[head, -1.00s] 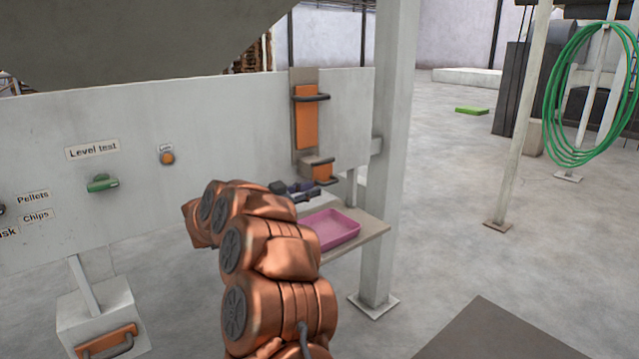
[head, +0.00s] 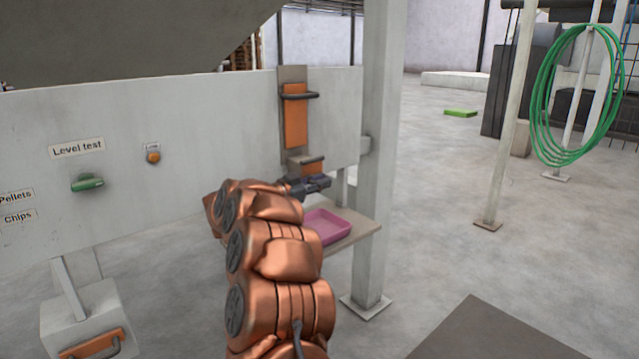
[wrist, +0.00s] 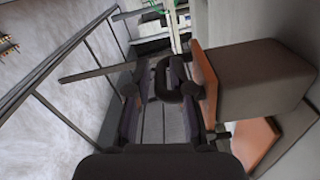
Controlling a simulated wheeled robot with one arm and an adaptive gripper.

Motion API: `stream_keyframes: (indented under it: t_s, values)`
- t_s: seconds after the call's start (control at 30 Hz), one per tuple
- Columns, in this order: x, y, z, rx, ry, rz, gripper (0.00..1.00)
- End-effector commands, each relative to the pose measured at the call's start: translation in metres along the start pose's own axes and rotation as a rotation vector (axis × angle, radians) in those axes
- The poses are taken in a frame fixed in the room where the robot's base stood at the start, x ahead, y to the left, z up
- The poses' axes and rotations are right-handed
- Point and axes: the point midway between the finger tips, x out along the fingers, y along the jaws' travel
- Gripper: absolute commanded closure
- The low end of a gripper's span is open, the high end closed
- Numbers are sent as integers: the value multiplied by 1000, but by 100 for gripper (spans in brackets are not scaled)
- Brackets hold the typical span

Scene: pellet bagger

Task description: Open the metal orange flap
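Two orange metal panels with dark bar handles sit on the grey wall. The tall upper panel (head: 295,128) is on a metal backing. The small lower flap (head: 312,167) is on a short box spout below it. My gripper (head: 322,184) is just below and in front of the lower flap. In the wrist view my gripper (wrist: 155,84) has its fingers apart. A dark curved handle (wrist: 168,92) shows between the fingertips, beside an orange plate (wrist: 205,82) on a grey box. I cannot tell whether the fingers touch the handle.
A pink tray (head: 330,226) lies on a shelf (head: 362,233) below the spout. A white post (head: 373,150) stands just right of the panels. A green knob (head: 88,184) and an orange button (head: 153,157) are on the wall to the left.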

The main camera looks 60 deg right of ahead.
Motion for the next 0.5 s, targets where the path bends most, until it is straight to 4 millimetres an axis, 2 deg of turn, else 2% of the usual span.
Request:
stream_keyframes:
  t_s: [0.03,0.17,0.5]
  values:
    - [0,0,0,0,0,0,86]
    - [0,0,0,0,0,0,99]
    - [0,0,1,-1,-1,0,100]
